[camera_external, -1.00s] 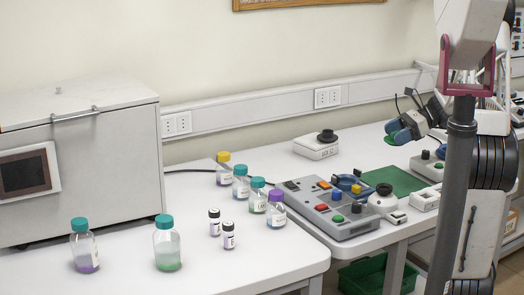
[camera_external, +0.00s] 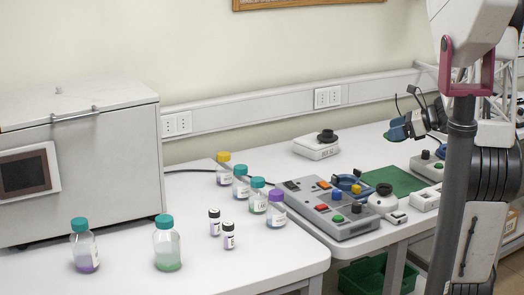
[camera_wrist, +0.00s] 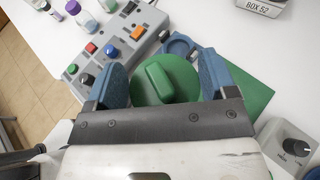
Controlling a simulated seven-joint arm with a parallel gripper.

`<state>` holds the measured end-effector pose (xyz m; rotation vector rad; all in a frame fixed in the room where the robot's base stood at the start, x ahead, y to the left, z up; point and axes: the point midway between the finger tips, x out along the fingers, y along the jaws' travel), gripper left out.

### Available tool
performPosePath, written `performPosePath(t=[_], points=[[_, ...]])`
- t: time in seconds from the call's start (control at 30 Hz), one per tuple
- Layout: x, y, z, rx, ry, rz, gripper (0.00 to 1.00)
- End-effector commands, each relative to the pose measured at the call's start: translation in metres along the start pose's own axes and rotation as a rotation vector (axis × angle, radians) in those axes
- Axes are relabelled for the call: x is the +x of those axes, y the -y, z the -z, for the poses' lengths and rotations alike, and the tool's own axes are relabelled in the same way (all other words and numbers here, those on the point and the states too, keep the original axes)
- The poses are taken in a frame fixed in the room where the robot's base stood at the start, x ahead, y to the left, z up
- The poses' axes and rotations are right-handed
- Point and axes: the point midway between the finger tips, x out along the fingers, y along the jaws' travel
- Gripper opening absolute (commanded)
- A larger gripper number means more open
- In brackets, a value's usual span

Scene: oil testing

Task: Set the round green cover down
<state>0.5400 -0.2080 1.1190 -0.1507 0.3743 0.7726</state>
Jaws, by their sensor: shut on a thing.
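The round green cover (camera_wrist: 165,82) with a raised bar handle is in the wrist view, between the two blue fingers of my gripper (camera_wrist: 166,80). My gripper is shut on it. In the external view my gripper (camera_external: 410,127) is at the right, held above the table beyond the green mat. The green mat (camera_external: 404,181) lies flat on the table below.
A grey control box with coloured buttons (camera_external: 330,208) stands left of the mat, with a blue ring-shaped part (camera_external: 349,183) beside it. A white box with a black knob (camera_external: 317,146) stands at the back. Several capped bottles (camera_external: 240,184) stand to the left. A green crate (camera_external: 365,273) is below the table.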

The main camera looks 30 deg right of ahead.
Motion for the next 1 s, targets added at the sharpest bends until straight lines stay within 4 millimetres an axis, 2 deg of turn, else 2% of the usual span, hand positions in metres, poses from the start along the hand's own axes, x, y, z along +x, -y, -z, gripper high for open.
performPosePath(t=[0.37, 0.63, 0.8, 1.0], points=[[0.021, 0.0, 0.051, 0.002, 0.001, -0.002, 0.55], [0.042, 0.0, 0.101, 0.002, 0.0, -0.001, 0.55], [0.048, 0.001, 0.116, -0.001, 0.0, -0.001, 0.55], [0.05, 0.001, 0.121, -0.002, 0.001, 0.0, 0.55]])
